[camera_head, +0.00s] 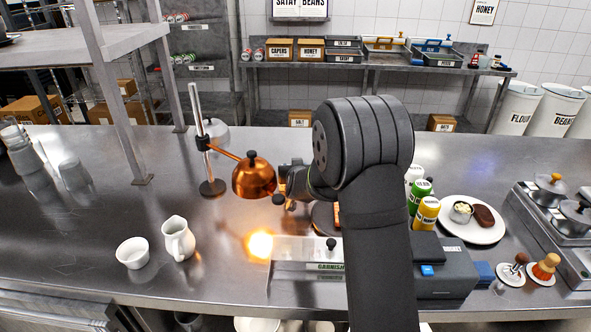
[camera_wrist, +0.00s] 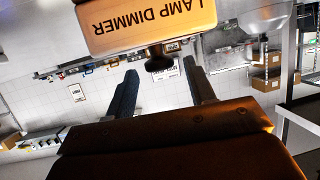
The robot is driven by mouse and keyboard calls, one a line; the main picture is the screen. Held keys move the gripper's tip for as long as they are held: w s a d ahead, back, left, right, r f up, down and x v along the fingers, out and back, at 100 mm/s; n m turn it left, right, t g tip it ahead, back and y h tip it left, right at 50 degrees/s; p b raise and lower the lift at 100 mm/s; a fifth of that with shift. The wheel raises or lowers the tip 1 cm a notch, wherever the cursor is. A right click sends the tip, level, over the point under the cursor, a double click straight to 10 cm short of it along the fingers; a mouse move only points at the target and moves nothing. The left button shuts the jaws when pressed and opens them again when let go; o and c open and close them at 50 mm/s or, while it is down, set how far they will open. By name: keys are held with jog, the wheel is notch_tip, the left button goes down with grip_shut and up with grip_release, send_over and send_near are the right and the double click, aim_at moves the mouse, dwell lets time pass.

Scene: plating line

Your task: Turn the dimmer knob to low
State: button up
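The lamp dimmer (camera_wrist: 150,22) is a tan box labelled "LAMP DIMMER", upside down at the top of the wrist view. Its dark knob (camera_wrist: 159,60) sticks out from the box's edge; I cannot read its setting. My gripper (camera_wrist: 162,76) is open, with one finger on each side of the knob's line. The fingertips look near the knob, but no grip on it shows. In the head view my gripper (camera_head: 284,190) is just right of the copper heat lamp (camera_head: 254,178), and my arm hides most of this spot. The lamp is lit and throws a bright glow on the counter.
The lamp stand (camera_head: 205,150) rises left of the lamp. A white jug (camera_head: 178,240) and bowl (camera_head: 132,253) stand front left. A garnish bin (camera_head: 300,262) is below. Bottles (camera_head: 427,212), a plate (camera_head: 485,237) and a pan station stand right. The counter's left middle is clear.

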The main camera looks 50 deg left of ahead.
jog(key=shift+f, duration=0.1)
jog(key=shift+s+d, duration=0.15)
jog(key=v, duration=0.7)
dwell(0.4)
jog(key=x, duration=0.7)
jog(key=shift+w+a+f, duration=0.1)
jog(key=shift+w+a, duration=0.1)
jog(key=shift+d+n+g, duration=0.1)
jog(key=shift+n+g, duration=0.2)
